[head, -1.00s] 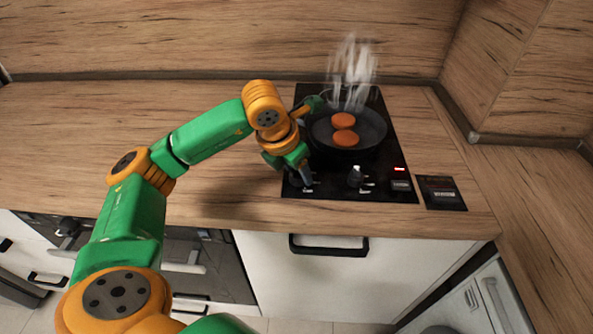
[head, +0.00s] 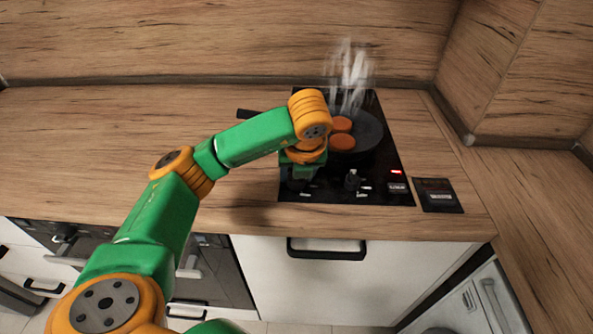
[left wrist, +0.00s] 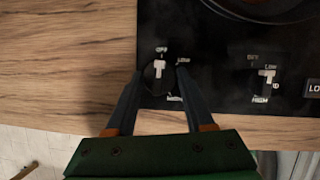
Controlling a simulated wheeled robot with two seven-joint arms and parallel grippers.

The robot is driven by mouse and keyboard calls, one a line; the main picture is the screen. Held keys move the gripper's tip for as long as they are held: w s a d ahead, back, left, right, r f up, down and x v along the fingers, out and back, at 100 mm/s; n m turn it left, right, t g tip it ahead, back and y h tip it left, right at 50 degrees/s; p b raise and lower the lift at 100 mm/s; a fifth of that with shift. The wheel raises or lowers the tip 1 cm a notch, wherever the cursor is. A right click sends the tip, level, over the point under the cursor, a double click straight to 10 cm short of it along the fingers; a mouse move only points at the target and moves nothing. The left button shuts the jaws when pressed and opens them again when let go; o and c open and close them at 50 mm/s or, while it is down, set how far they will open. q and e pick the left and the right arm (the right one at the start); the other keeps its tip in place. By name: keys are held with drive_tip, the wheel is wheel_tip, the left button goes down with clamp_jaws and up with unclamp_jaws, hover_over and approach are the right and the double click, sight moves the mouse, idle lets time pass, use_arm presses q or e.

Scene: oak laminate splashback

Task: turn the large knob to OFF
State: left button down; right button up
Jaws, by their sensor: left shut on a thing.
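The hob's left knob (left wrist: 158,76) is dark with a pale pointer, and sits between the two fingers of my left gripper (left wrist: 160,72) in the left wrist view. The gripper is shut on this knob. The pale mark lies close below the OFF label at the top of the dial. In the head view my left gripper (head: 301,176) is mostly hidden under its own wrist. A second knob (head: 352,182) stands to the right, free of the gripper; it also shows in the left wrist view (left wrist: 265,78). I cannot tell which knob is larger.
A dark pan (head: 368,132) with two orange-brown round pieces (head: 342,142) steams on the black hob (head: 385,160); its handle (head: 248,114) points left. A red light (head: 396,172) glows at the hob's right. A dark labelled plate (head: 438,195) lies beside it. The left counter is clear.

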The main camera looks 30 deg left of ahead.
use_arm(q)
drive_tip(key=shift+n, duration=0.5)
drive_tip(key=shift+c, duration=1.4)
unclamp_jaws()
drive_tip(key=p+v, duration=0.3)
drive_tip(key=v, duration=0.3)
drive_tip(key=shift+w+r, duration=0.15)
drive_tip(key=shift+r, duration=0.1)
drive_tip(key=shift+d+r, duration=0.2)
drive_tip(key=shift+r, duration=0.05)
